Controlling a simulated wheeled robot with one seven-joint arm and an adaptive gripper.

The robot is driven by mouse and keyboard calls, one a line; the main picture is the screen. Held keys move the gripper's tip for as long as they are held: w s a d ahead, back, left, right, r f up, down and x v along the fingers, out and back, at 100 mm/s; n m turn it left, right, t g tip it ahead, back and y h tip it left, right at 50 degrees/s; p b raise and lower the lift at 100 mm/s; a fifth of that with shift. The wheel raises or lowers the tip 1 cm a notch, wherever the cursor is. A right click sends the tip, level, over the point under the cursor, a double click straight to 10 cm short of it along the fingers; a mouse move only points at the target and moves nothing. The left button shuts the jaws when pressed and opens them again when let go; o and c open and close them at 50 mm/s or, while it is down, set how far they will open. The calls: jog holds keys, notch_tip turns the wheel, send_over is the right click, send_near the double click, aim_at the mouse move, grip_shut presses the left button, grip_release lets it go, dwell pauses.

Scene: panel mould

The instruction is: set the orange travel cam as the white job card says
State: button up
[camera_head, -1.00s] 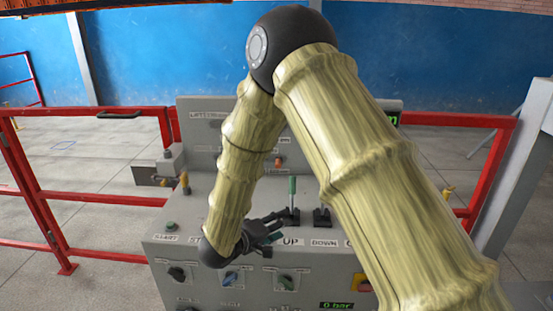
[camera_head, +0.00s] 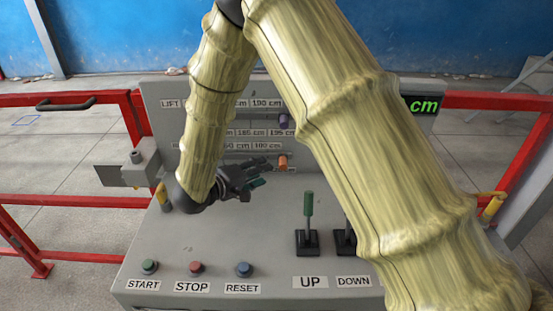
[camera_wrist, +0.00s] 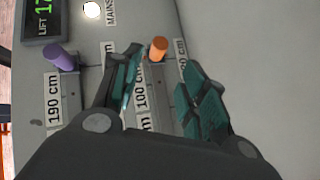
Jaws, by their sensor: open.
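The orange travel cam (camera_head: 282,163) is a small peg on the lower scale rail of the upright back panel (camera_head: 157,110). In the wrist view the orange cam (camera_wrist: 158,48) stands beside the 100 cm label (camera_wrist: 141,92). My gripper (camera_head: 262,172) is left of the cam in the head view, pointing at it. In the wrist view my gripper (camera_wrist: 168,85) is open, its teal-padded fingers on either side of the cam's line, with nothing held. Whether a finger touches the cam cannot be told. No white job card can be made out; my arm hides part of the panel.
A purple cam (camera_head: 284,120) sits on the rail above; it also shows in the wrist view (camera_wrist: 62,58). A green lever (camera_head: 308,205) stands on the desk at UP. START, STOP and RESET buttons (camera_head: 195,268) line the front. Red rails (camera_head: 70,200) flank the console.

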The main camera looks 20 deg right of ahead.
aim_at(281, 163)
jog(key=d, duration=0.1)
jog(key=d+p, duration=0.1)
jog(key=d, duration=0.1)
jog(key=shift+w+d, duration=0.25)
jog(key=w+d+f, duration=0.1)
jog(key=w+d+f+p, duration=0.1)
jog(key=w+d, duration=0.1)
jog(key=shift+w, duration=0.1)
jog(key=shift+d+p, duration=0.4)
jog(key=shift+d, duration=0.25)
jog(key=shift+w+d+f, duration=0.25)
jog(key=shift+w+f, duration=0.05)
jog(key=shift+w, duration=0.1)
jog(key=shift+s+r, duration=0.1)
jog(key=shift+s, duration=0.05)
grip_shut()
